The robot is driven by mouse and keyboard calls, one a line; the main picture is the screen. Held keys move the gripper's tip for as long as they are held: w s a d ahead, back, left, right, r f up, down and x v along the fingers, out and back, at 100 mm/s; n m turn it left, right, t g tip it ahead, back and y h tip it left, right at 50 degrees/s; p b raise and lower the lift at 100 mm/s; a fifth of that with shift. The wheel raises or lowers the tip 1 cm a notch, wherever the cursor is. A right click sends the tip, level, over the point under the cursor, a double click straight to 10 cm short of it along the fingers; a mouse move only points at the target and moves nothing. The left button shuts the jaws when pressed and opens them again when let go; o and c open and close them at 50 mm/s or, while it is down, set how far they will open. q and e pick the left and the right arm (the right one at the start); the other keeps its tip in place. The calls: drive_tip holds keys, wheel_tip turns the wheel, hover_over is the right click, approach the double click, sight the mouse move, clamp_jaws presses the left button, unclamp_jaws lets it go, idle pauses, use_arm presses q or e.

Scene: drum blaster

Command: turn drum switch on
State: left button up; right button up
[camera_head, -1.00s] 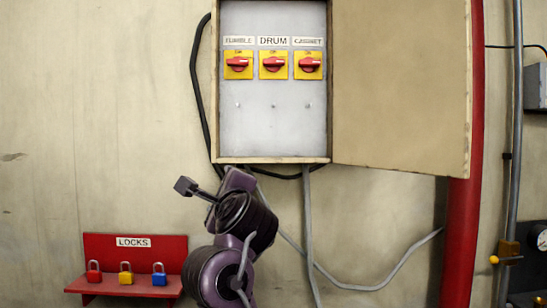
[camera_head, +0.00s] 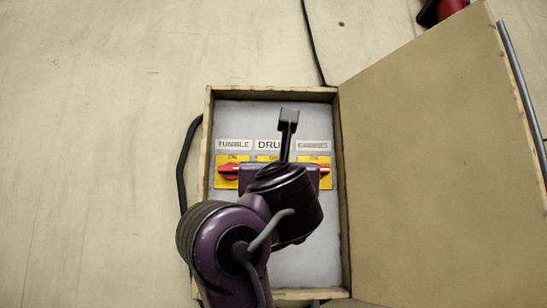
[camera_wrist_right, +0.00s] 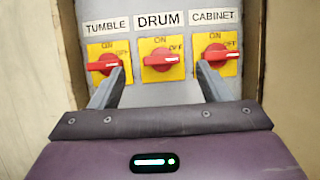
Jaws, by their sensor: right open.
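The drum switch (camera_wrist_right: 161,60) is a red handle on a yellow plate under the DRUM label. Its handle lies horizontal, its white mark towards OFF on the right; ON is marked above. My right gripper (camera_wrist_right: 160,68) is open in front of it, one finger on each side, with nothing between the fingers. I cannot tell whether the fingertips touch the panel. In the head view only the top of the drum switch's yellow plate (camera_head: 267,158) shows; my right arm hides the rest and the fingers. My left gripper is not in view.
The tumble switch (camera_wrist_right: 104,64) and cabinet switch (camera_wrist_right: 216,55) flank the drum switch, close to the fingers; both handles are horizontal. The wooden box's side walls (camera_head: 345,200) stand around the panel. Its door (camera_head: 440,160) is open to the right.

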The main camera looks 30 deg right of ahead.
drive_tip(key=f+p+x, duration=0.1)
drive_tip(key=p+x, duration=0.2)
drive_tip(key=x, duration=0.4)
drive_tip(key=shift+w+d, duration=0.2)
drive_tip(key=c, duration=0.9)
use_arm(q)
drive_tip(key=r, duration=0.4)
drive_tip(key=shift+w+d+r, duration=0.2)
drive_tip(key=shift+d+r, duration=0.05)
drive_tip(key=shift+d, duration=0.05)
use_arm(e)
drive_tip(key=shift+c, duration=0.4)
